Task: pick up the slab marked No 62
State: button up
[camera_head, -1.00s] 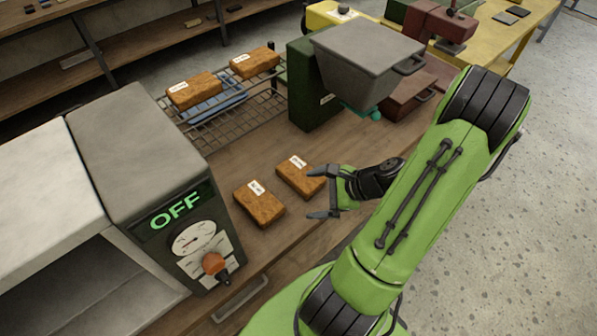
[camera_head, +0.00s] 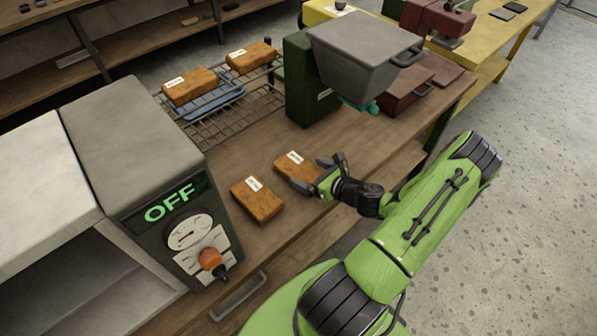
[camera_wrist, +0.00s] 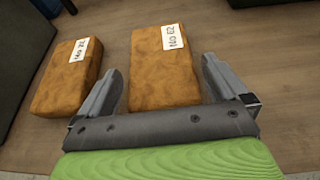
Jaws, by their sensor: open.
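The slab marked No 62 (camera_wrist: 160,65) is a brown, rough block with a white label at its far end in the wrist view. In the head view it is the right one (camera_head: 293,165) of two slabs lying on the wooden bench. My gripper (camera_head: 314,174) is open at its right end. In the wrist view the fingers (camera_wrist: 160,70) stand either side of the slab's near part, with a gap showing on the right; whether the left finger touches it I cannot tell. The slab's near end is hidden behind the gripper's body.
A second labelled slab (camera_head: 257,200) lies close to the left. Two more slabs (camera_head: 190,87) (camera_head: 250,57) sit on the wire rack (camera_head: 235,118). A machine with a grey hopper (camera_head: 365,50) stands behind, and a dark box reading OFF (camera_head: 150,150) at left.

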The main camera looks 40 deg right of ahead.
aim_at(301, 170)
jog(key=x, duration=0.3)
jog(key=shift+w+f, duration=0.15)
jog(key=shift+c, duration=0.3)
jog(key=c, duration=0.9)
